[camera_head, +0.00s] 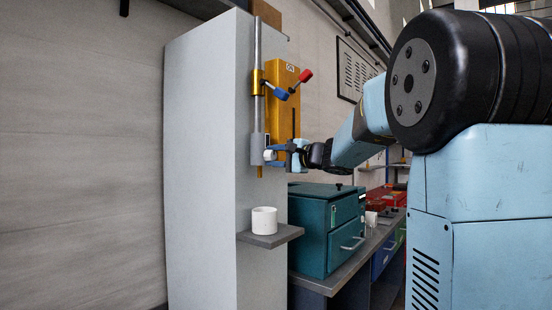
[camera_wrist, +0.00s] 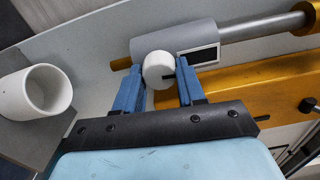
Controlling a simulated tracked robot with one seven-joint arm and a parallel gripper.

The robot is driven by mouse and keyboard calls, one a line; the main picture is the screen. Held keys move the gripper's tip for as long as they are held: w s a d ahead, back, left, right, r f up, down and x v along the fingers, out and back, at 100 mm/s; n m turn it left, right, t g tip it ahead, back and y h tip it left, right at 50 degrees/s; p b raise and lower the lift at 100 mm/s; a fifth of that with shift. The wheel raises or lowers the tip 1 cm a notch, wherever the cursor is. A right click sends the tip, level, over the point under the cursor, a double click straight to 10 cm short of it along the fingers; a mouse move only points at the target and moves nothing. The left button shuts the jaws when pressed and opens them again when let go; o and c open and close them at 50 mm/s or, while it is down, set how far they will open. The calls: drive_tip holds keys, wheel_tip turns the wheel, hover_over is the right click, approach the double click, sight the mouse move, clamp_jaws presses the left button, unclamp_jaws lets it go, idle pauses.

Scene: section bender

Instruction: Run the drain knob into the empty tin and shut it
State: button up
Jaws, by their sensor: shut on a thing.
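The drain knob (camera_head: 270,155) is a small white round knob on the front of a grey cylinder (camera_head: 257,149) on the tall grey panel. My gripper (camera_head: 275,154) is shut on it. In the wrist view the knob (camera_wrist: 159,70) sits between the two blue fingers (camera_wrist: 160,86), with a dark mark on its face. A brass spout (camera_head: 259,172) points down below the cylinder. The tin (camera_head: 264,222) is a white open cup standing upright on a small grey shelf (camera_head: 272,238) below the spout. In the wrist view the visible inside of the tin (camera_wrist: 42,92) looks empty.
A yellow-orange panel (camera_head: 283,100) is close behind my gripper. A teal cabinet (camera_head: 322,228) stands right of the shelf.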

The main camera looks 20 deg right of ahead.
drive_tip(key=shift+f+n, duration=0.35)
drive_tip(key=shift+n, duration=0.15)
drive_tip(key=o, duration=1.1)
drive_tip(key=shift+r, duration=0.2)
drive_tip(key=shift+c, duration=0.2)
drive_tip(key=v, duration=1.3)
drive_tip(key=shift+s+d, duration=0.2)
drive_tip(key=shift+s, duration=0.15)
drive_tip(key=s+a+f+n+g+h, duration=0.2)
drive_tip(key=s+a+f+n+g, duration=0.4)
drive_tip(key=s+a+f, duration=0.55)
drive_tip(key=s+d+f+n+g+h, duration=0.3)
drive_tip(key=s+f+h, duration=0.5)
drive_tip(key=s+f, duration=0.5)
drive_tip(key=shift+s+f+n+h, duration=0.3)
drive_tip(key=shift+s+f+n, duration=0.05)
drive_tip(key=shift+s+n, duration=0.45)
